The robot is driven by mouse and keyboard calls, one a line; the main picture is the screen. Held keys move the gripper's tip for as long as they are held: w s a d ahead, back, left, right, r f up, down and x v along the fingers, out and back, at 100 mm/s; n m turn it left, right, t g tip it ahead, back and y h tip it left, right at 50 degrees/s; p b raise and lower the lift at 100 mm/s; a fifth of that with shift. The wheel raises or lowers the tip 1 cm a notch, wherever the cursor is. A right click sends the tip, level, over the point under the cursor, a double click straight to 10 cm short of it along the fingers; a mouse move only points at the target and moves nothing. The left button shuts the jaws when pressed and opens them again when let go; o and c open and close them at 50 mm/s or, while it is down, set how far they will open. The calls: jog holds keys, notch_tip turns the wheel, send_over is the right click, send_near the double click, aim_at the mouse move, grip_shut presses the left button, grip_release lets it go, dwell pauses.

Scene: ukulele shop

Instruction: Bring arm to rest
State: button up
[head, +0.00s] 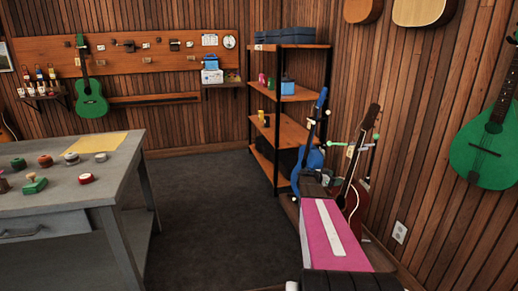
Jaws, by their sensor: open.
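I cannot make out my gripper in the head view. A pink block with a white strip (333,232) reaches from the lower middle toward the right wall, with a dark ribbed part at its near end. I cannot tell whether this is part of my arm. Its far end is close to a blue ukulele (309,150) and a red instrument (352,197) by the wall, and it covers part of them.
A grey workbench (70,196) with stamps and small tins stands at left. A shelf unit (287,99) stands at the back. A green ukulele (91,98) and a green mandolin-like instrument (486,152) hang on the walls. The dark floor (205,200) between is clear.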

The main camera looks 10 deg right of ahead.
jog(key=s+a+f+n+y, duration=0.2)
jog(key=s+a+n+y, duration=0.3)
jog(key=a, duration=0.8)
jog(key=s+a+f+n+g+y, duration=0.1)
jog(key=s+a+f+n+y, duration=0.2)
jog(key=s+a, duration=0.8)
jog(key=s+a+f+n+g+y, duration=0.1)
jog(key=s+a+f+n+y, duration=0.2)
jog(key=a, duration=1.4)
jog(key=s+n+y, duration=0.4)
jog(key=s+n, duration=0.1)
jog(key=shift+f+n+y, duration=0.25)
jog(key=shift+n+y, duration=0.05)
jog(key=shift+y, duration=0.1)
